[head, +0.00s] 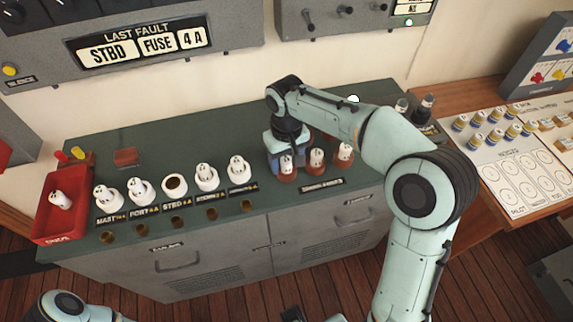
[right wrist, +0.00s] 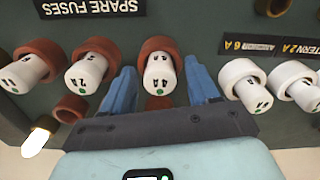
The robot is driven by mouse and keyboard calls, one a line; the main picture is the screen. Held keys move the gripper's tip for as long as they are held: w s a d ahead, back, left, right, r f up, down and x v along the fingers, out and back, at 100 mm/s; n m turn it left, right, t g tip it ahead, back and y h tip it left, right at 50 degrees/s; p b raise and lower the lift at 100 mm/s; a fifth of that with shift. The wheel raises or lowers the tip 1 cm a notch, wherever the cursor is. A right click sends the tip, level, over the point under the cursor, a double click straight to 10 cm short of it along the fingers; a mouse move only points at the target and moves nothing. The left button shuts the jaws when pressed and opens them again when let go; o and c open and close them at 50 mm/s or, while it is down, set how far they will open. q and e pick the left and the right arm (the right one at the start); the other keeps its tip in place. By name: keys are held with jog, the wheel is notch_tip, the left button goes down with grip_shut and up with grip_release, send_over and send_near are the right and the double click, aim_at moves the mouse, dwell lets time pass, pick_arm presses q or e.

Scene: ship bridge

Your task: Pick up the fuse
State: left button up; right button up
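Three white spare fuses stand in brown holders on the green cabinet top (head: 265,212). My right gripper (head: 287,158) points down over the leftmost one in the head view. In the right wrist view that fuse (right wrist: 158,82) is marked 4 A, and the blue fingers of the gripper (right wrist: 162,88) stand open on either side of it, with gaps showing. The fuse marked 2 A (right wrist: 88,72) is close beside one finger. The display (head: 143,45) reads "LAST FAULT STBD FUSE 4 A". The STBD socket (head: 175,185) is empty. My left gripper is not visible.
White fuses stand in the MAST (head: 107,195), PORT (head: 141,190) and other labelled sockets left of the spares. A red tray (head: 62,230) at the far left holds one fuse (head: 61,200). A side table (head: 455,103) with small jars stands at right.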

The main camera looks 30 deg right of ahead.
jog(key=c, duration=0.9)
jog(key=shift+r, duration=0.15)
